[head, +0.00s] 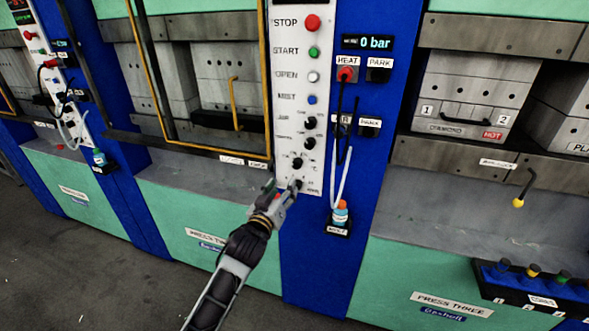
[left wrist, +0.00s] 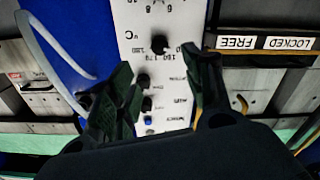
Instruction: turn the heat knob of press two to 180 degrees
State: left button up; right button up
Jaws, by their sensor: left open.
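Press two's white control panel (head: 314,80) carries several dark knobs below its coloured buttons. The knob with a °C scale (left wrist: 160,43), which looks like the heat knob, shows in the left wrist view, where the panel appears upside down. In the head view it seems to be the lower knob (head: 297,163). My left gripper (head: 281,190) is open and empty at the panel's lower end; its fingers (left wrist: 155,80) show on both sides of the knob column. I cannot tell whether they touch a knob. The pointer's exact setting is too small to read. My right gripper is not in view.
To the panel's right are a 0 bar display (head: 368,42), HEAT and PARK sockets with a red plug (head: 346,74), hanging cables and an orange-capped bottle (head: 340,213). A yellow-framed guard (head: 266,85) stands left. Press three's ledge (head: 455,180) is at right.

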aim_at(296, 166)
pick_arm(q)
jog(key=shift+p+x, duration=0.4)
jog(key=shift+x, duration=5.7)
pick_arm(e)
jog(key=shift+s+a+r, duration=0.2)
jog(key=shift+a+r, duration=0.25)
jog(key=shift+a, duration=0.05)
pick_arm(q)
jog(key=c, duration=1)
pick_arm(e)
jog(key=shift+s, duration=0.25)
